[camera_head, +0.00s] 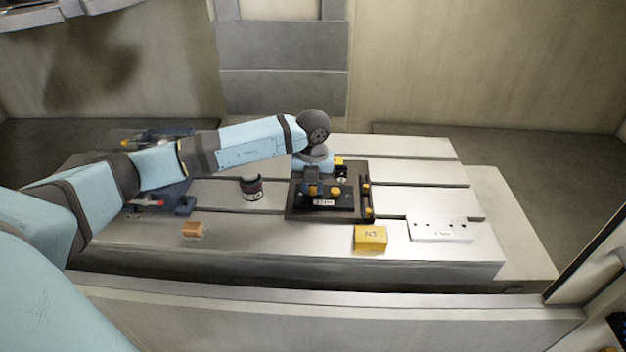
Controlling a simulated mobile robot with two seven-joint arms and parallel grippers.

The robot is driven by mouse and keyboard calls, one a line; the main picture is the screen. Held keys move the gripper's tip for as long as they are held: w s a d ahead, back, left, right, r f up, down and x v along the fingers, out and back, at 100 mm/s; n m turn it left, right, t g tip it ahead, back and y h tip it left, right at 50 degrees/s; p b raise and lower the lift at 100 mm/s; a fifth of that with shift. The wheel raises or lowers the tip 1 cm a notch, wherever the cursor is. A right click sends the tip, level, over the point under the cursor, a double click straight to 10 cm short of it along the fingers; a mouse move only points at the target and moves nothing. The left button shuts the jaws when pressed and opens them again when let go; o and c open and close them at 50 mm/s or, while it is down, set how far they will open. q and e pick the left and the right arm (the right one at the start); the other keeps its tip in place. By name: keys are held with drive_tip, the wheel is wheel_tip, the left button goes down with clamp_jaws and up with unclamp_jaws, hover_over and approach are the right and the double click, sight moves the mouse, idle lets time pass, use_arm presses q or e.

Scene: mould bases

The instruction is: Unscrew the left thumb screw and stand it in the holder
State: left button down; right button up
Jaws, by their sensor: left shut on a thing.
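The dark mould base (296,212) sits on the slotted metal table, with a black block and a white label on it. My left gripper (312,187) points down over the block and is shut on the left thumb screw (312,191), an orange knob. The fingers partly hide that screw, and I cannot tell whether its thread is still in the block. A second orange thumb screw (335,191) stands just right of it. A white block with several dark holes, apparently the holder (440,234), lies to the right of the base. My right gripper is not in view.
A yellow box (370,239) lies in front of the base. A dark round can (251,187) and a small orange-brown block (193,229) are to the left. Orange knobs (369,211) line the base's right side. Blue vise-like fixtures (186,206) stand at the far left.

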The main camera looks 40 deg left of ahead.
use_arm(q)
drive_tip(key=shift+s+f+n, duration=0.1)
drive_tip(key=shift+f+n, duration=0.05)
drive_tip(key=shift+n, duration=0.65)
drive_tip(key=shift+d+n+p, duration=0.1)
drive_tip(key=shift+n+p, duration=0.5)
drive_tip(key=shift+n, duration=0.2)
drive_tip(key=shift+n+p, duration=0.3)
drive_tip(key=shift+n, duration=0.9)
drive_tip(key=c, duration=0.9)
unclamp_jaws()
drive_tip(key=shift+o, duration=0.2)
